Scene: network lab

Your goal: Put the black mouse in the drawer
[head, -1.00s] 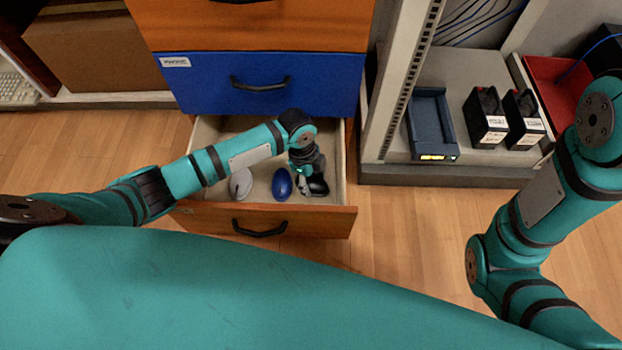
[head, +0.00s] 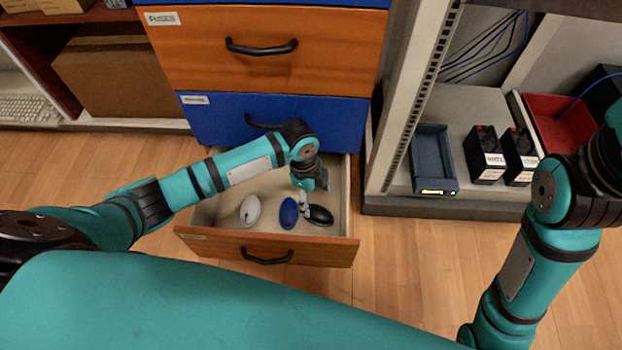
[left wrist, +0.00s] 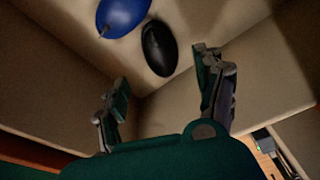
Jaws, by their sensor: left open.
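The black mouse (head: 319,215) lies on the floor of the open drawer (head: 222,241), at its right side. It also shows in the left wrist view (left wrist: 158,48), ahead of the fingers. A blue mouse (head: 288,213) lies just left of it, and a white mouse (head: 250,210) lies farther left. My left gripper (head: 306,206) is over the drawer beside the black mouse. In the left wrist view its two fingers (left wrist: 165,82) are spread with nothing between them. My right arm stands at the right of the head view, and its gripper is out of view.
The blue drawer (head: 225,120) above is closed. To the right, a rack shelf (head: 400,185) holds a dark tray (head: 432,155), black boxes (head: 487,158) and a red bin (head: 560,125). The wood floor in front is clear.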

